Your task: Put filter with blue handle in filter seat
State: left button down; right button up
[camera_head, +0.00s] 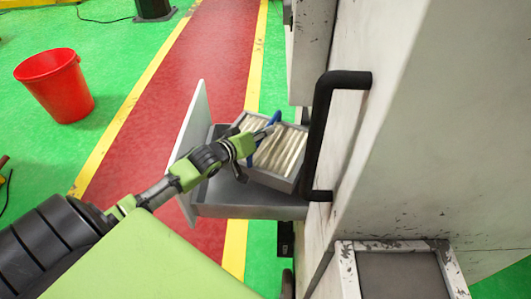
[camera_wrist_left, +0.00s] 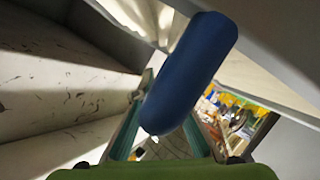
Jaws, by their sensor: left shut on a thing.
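The filter (camera_head: 281,150) has pale pleats in a grey frame and a blue handle (camera_head: 274,120). My left gripper (camera_head: 262,134) is shut on the blue handle. In the left wrist view the handle (camera_wrist_left: 190,75) sits large between the fingers. The filter is tilted over a grey open drawer (camera_head: 250,203), partly inside its walls. The drawer sticks out from the machine and has a white front panel (camera_head: 190,135). The arm hides part of the drawer's inside, and I cannot tell whether the filter touches its floor. My right gripper is not in view.
A large pale machine cabinet (camera_head: 430,130) with a black bar handle (camera_head: 322,130) stands close on the right of the drawer. A red bucket (camera_head: 55,85) stands on the green floor at left. A red walkway with yellow edges runs behind the drawer.

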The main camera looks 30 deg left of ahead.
aim_at(264, 149)
pick_arm(q)
jog(key=f, duration=0.4)
jog(key=shift+s+f, duration=0.2)
jog(key=shift+f, duration=0.35)
notch_tip(264, 149, down, 2)
jog(key=shift+f+b, duration=0.2)
jog(key=shift+b, duration=0.1)
jog(key=shift+f, duration=0.45)
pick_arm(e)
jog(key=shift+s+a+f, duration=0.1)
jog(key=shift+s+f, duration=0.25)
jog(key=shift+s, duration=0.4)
pick_arm(q)
jog(key=shift+f, duration=0.15)
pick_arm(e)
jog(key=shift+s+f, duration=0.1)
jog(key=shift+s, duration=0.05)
pick_arm(q)
jog(key=shift+f+b, duration=0.3)
jog(key=shift+f, duration=0.15)
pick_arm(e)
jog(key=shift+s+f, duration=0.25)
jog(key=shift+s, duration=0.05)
